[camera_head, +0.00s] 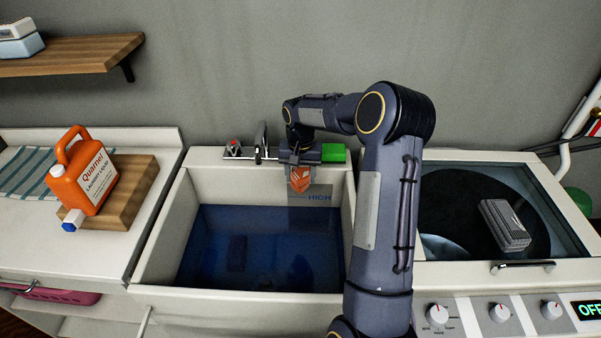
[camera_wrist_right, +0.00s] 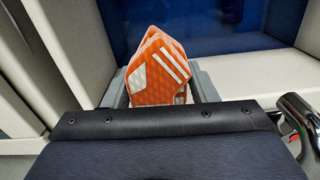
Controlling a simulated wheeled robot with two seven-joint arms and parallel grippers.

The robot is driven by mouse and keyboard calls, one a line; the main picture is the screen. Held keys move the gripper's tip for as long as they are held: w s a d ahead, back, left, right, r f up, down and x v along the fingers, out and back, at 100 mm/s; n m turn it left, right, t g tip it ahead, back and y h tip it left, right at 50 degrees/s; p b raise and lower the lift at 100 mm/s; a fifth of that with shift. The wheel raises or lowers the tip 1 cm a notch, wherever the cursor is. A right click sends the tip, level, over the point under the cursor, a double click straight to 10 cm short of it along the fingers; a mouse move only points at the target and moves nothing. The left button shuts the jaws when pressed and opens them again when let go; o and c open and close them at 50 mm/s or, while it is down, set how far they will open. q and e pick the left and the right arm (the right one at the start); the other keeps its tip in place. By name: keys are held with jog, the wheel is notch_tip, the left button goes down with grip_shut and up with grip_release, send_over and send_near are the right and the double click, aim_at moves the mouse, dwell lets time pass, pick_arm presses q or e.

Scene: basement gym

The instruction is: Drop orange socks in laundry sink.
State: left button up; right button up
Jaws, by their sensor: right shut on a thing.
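The orange socks (camera_head: 300,179) with white stripes are held in my right gripper (camera_head: 300,168), over the back part of the laundry sink (camera_head: 162,222). In the right wrist view the socks (camera_wrist_right: 156,72) stick out between the two grey fingers of the right gripper (camera_wrist_right: 158,90), which is shut on them. The sink is a deep cream basin with dark blue water (camera_head: 250,250) in it. The socks are above the water, near the back wall. My left gripper is not in view.
A faucet (camera_head: 262,142) and a green block (camera_head: 333,153) are on the sink's back ledge. A counter at left holds an orange detergent jug (camera_head: 82,180) on a wooden board (camera_head: 130,190). A washer (camera_head: 455,275) with a grey object (camera_head: 504,225) on its lid stands at right.

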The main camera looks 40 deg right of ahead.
aim_at(301, 169)
jog(key=o, duration=1.1)
jog(key=shift+c, duration=0.2)
notch_tip(301, 169, up, 8)
jog(key=shift+f+b, duration=0.1)
jog(key=shift+b, duration=0.5)
